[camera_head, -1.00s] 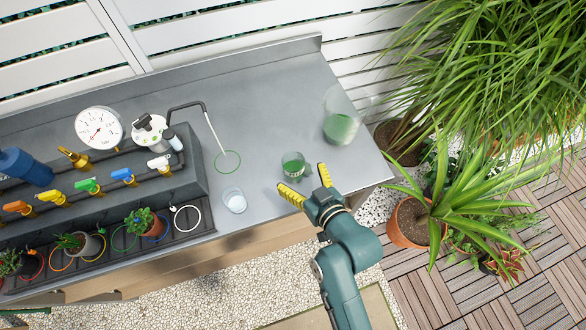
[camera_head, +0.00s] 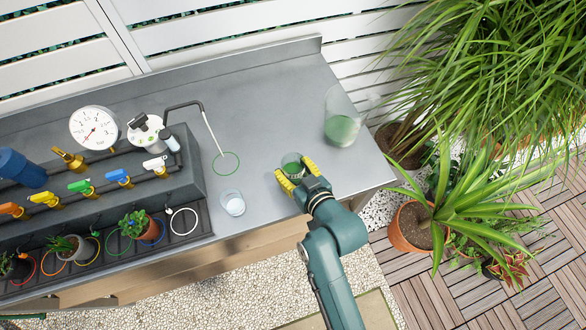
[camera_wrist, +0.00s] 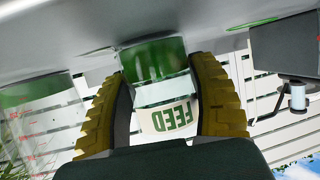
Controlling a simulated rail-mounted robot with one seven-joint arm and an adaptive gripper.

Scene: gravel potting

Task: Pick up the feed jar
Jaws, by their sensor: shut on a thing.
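The feed jar (camera_head: 292,164) is a small clear jar with green liquid, standing on the grey bench near its front edge. In the wrist view the jar (camera_wrist: 155,70) sits between the yellow finger pads, with a pale label reading "FEED" upside down. My gripper (camera_head: 297,176) is shut on the jar from the front, one finger on each side. In the wrist view my gripper (camera_wrist: 160,105) shows both pads against the jar's sides. The jar appears to rest on the bench.
A larger clear jug (camera_head: 342,128) with green liquid stands behind right. A clear cup (camera_head: 232,203) stands left of my gripper. A green ring (camera_head: 226,162) marks the bench under a thin spout. Valves, a gauge (camera_head: 95,128) and potted plants fill the left.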

